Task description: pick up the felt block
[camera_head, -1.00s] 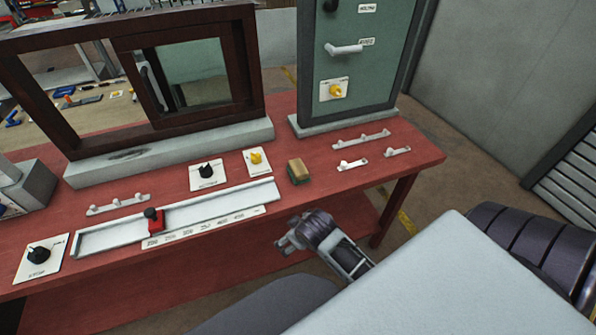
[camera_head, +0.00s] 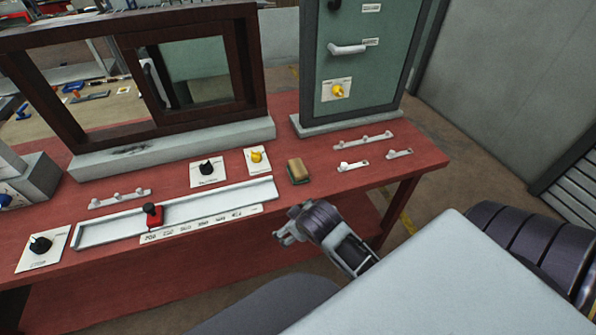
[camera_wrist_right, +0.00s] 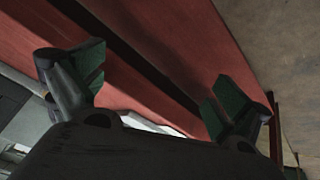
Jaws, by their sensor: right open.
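The felt block (camera_head: 298,170) is a small block with a tan top and a dark green lower part. It lies on the red table, right of the yellow knob plate, in the head view. My right gripper (camera_head: 283,229) is in front of the table's front edge, below and slightly left of the block, apart from it. In the right wrist view my right gripper (camera_wrist_right: 150,85) has its two green-padded fingers wide apart with nothing between them. The block cannot be made out in the wrist view. My left gripper is not in view.
On the red table (camera_head: 330,205) a white tray (camera_head: 185,212) with a red slider (camera_head: 153,213) lies left of the block. A green cabinet (camera_head: 362,60) and a dark window frame (camera_head: 70,135) stand behind. Small white handles (camera_head: 352,166) lie to the right.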

